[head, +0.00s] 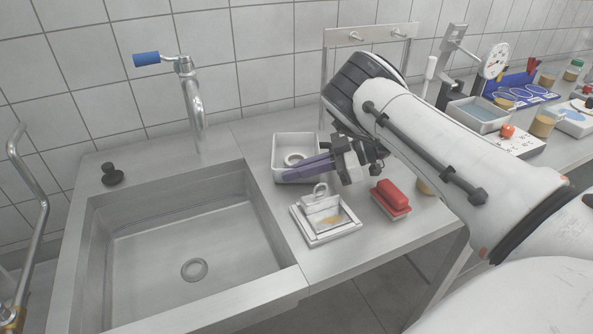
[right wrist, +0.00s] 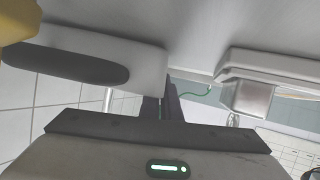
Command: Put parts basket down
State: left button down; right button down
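The parts basket (head: 322,212) is a small pale metal box with a loop handle on top. It is at the white square tray (head: 325,238) on the counter beside the sink. In the right wrist view the metal box (right wrist: 250,98) shows at the right, apart from the fingers. My right gripper (head: 304,171) is above and behind the basket, its purple fingers pointing left across the grey bin. In the right wrist view its dark fingers (right wrist: 163,104) look close together, with nothing seen between them. My left gripper is in neither view.
The grey bin (head: 275,165) holding a ring stands behind the basket. A red-topped block (head: 391,196) sits to the right. The empty sink (head: 150,265) with a tap (head: 192,100) is on the left. More equipment, including a dial gauge (head: 495,60), stands at the back right.

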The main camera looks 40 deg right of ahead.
jog(key=shift+f, duration=0.2)
jog(key=c, duration=2)
grip_release()
jog(key=shift+r, duration=0.15)
